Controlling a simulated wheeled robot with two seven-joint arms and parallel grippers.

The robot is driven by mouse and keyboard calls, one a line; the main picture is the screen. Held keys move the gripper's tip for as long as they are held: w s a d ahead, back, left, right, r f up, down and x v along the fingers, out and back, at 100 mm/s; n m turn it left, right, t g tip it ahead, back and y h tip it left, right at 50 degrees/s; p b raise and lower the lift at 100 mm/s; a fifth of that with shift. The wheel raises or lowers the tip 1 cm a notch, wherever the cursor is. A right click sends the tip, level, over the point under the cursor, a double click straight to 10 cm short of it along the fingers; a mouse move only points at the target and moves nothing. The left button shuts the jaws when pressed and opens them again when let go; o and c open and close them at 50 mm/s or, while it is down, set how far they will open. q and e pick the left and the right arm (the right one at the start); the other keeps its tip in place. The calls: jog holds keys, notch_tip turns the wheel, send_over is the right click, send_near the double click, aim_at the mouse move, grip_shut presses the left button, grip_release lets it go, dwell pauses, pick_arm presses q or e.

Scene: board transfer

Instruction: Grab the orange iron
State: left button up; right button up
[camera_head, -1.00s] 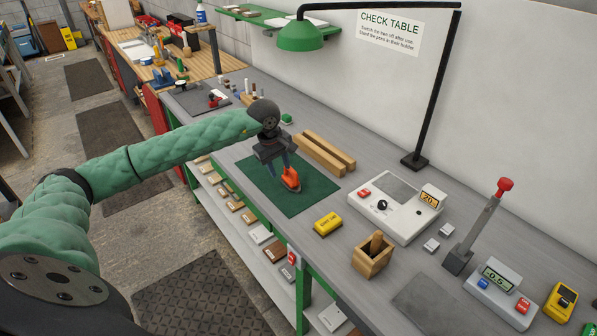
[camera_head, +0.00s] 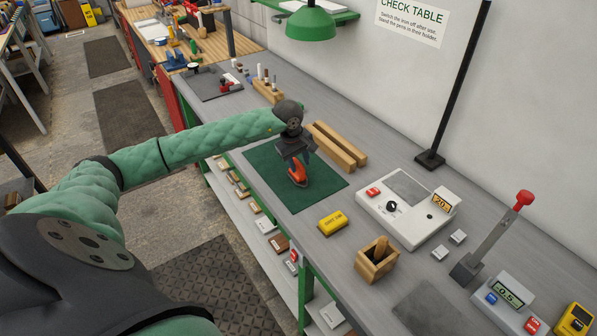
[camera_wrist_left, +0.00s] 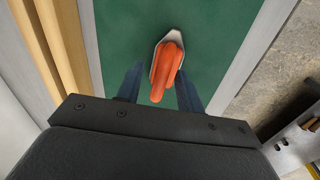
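The orange iron (camera_head: 297,174) stands on the green mat (camera_head: 318,189) on the grey table. In the left wrist view the iron (camera_wrist_left: 165,72) shows its orange handle and the tip of its grey soleplate. My left gripper (camera_head: 298,165) is directly over the iron, pointing down. In the left wrist view its two blue-grey fingers are apart, one on each side of the handle's rear end, with green gaps showing (camera_wrist_left: 160,85). The gripper is open and does not hold the iron. My right gripper is not in view.
Two wooden bars (camera_head: 338,146) lie just behind the mat. A yellow block (camera_head: 332,222), a wooden holder (camera_head: 376,262) and a white device (camera_head: 405,207) stand to the right. A black lamp post (camera_head: 458,90) rises at the back.

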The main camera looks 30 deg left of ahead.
pick_arm(q)
jog(key=shift+f, duration=0.8)
grip_shut()
jog(key=shift+w+r, duration=0.1)
